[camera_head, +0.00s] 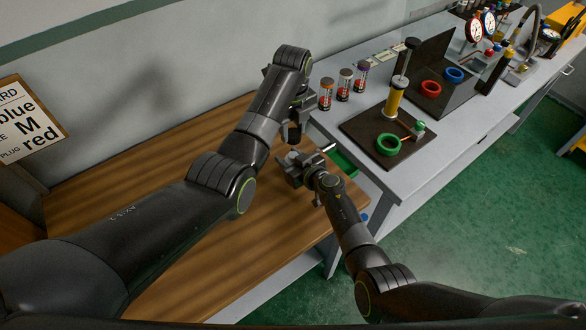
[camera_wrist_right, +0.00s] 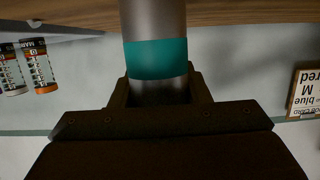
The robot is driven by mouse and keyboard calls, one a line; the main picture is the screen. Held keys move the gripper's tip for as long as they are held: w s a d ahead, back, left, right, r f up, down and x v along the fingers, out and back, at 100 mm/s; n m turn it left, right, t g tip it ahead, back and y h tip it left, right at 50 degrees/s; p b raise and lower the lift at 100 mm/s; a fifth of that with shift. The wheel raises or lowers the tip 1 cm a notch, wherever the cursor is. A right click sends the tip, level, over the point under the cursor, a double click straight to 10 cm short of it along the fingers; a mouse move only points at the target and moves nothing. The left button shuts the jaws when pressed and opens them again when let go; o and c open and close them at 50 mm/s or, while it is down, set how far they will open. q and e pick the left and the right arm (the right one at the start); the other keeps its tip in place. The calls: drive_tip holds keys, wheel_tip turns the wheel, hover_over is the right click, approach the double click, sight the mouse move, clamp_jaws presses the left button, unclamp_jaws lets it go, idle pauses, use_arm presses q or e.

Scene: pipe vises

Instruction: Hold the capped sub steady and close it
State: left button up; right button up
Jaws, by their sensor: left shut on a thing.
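The sub (camera_wrist_right: 156,58) shows in the right wrist view as a grey cylinder with a teal band, standing between the fingers of my right gripper (camera_wrist_right: 158,92). The fingers flank it closely; whether they press on it is unclear. In the head view my left gripper (camera_head: 292,132) points down over the wooden table's right end, shut on the sub, which is mostly hidden there. My right gripper (camera_head: 302,168) is just below it in the picture, reaching in from the lower right. The sub's cap cannot be made out.
A wooden table (camera_head: 215,280) lies under my arms. The grey bench (camera_head: 440,150) at right carries several canisters (camera_head: 345,84), a dark tray with a yellow cylinder (camera_head: 394,100) and green ring (camera_head: 388,144), red (camera_head: 431,89) and blue (camera_head: 454,75) rings, and gauges. A lettered sign (camera_head: 28,120) hangs left.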

drive_tip(key=c, duration=0.7)
use_arm(q)
hover_over(293, 154)
drive_tip(key=shift+f, duration=2.45)
drive_tip(key=shift+f, duration=0.9)
drive_tip(key=shift+f, duration=0.55)
use_arm(e)
clamp_jaws()
